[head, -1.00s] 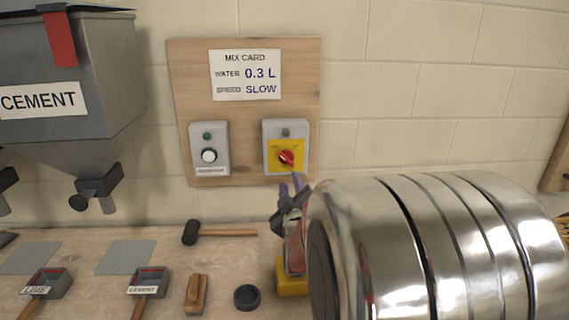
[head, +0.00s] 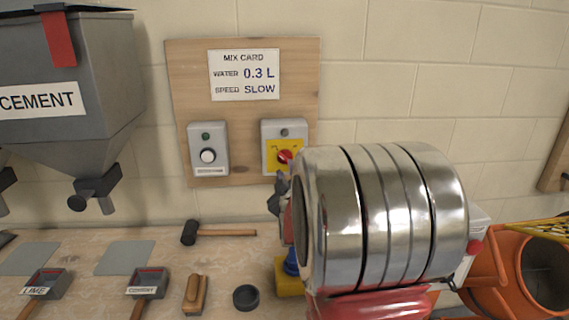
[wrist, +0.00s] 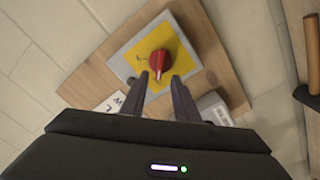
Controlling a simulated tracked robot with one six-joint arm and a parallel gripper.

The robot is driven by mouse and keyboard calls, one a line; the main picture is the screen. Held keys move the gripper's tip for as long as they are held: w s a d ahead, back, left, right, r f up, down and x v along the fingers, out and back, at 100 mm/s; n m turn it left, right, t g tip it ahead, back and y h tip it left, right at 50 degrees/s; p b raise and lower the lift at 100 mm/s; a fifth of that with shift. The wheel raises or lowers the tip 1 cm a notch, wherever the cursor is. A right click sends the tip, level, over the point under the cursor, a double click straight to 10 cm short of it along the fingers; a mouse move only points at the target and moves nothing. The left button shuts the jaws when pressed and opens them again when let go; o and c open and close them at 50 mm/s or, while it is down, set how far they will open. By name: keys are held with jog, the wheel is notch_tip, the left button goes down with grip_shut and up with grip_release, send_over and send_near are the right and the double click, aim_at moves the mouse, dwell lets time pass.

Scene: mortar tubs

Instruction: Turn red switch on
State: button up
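The red switch (head: 284,157) is a rotary knob on a yellow plate in a grey box (head: 270,129), at the lower right of the wooden wall board. In the wrist view the red knob (wrist: 158,60) stands just beyond my fingertips. My gripper (wrist: 158,82) points at it with its two dark fingers apart and nothing between them. In the head view my gripper (head: 279,183) is just below the knob, and my shiny arm hides part of it. The small lamp above the switch looks dark grey.
A second box with a white button (head: 208,155) and green lamp is left of the switch. The mix card (head: 245,75) hangs above. A hammer (head: 215,234), a brush (head: 195,294) and scoops lie on the bench below. An orange mixer drum (head: 515,272) stands at right.

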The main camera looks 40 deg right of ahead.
aim_at(284, 160)
jog(key=shift+x, duration=3.15)
jog(key=shift+c, duration=0.4)
grip_shut()
